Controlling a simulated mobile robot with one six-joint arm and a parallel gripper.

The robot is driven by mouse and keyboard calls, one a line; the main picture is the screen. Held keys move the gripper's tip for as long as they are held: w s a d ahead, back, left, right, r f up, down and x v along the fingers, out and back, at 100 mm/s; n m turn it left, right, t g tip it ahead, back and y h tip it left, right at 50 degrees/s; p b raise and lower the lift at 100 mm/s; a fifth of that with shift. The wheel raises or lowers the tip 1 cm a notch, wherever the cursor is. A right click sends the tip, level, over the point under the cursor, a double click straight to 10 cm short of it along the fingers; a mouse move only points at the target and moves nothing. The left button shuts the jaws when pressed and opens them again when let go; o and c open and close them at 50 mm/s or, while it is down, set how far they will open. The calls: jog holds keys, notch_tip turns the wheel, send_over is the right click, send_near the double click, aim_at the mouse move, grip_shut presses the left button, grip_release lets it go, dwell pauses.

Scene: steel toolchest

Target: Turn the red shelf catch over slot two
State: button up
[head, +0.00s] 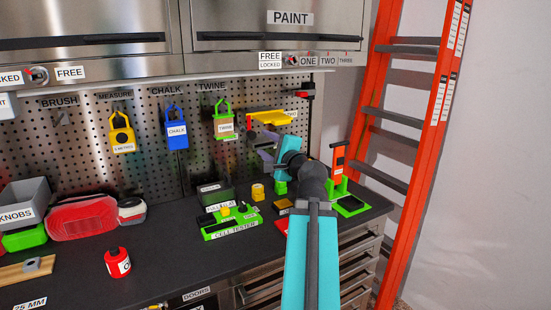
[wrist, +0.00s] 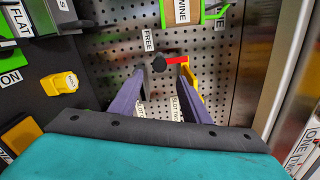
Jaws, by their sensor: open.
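The red shelf catch (wrist: 174,60) shows in the wrist view as a short red lever with a dark round knob at its left end, against the pegboard. Its right end meets a yellow part (wrist: 186,72). A FREE label (wrist: 148,40) is above and left of the knob, and a SLOT TWO label (wrist: 178,110) is lower, partly hidden by a finger. My gripper (wrist: 162,76) is open, its two purple fingers apart and pointing at the knob; I cannot tell whether they touch it. In the head view my gripper (head: 264,148) is below the yellow shelf (head: 271,118), and my arm hides part of this area.
A hanging twine holder (head: 224,122) is left of the yellow shelf. A green cell tester (head: 233,222) and a small yellow block (head: 258,192) stand on the bench below. An orange tool in a green stand (head: 339,165) is to the right. An orange ladder (head: 415,120) leans at right.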

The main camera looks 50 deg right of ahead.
jog(key=shift+s+f+b, duration=0.2)
jog(key=shift+b, duration=0.4)
jog(key=shift+b+v, duration=2.8)
jog(key=shift+b, duration=0.6)
jog(key=shift+a+r, duration=0.1)
jog(key=shift+r, duration=0.1)
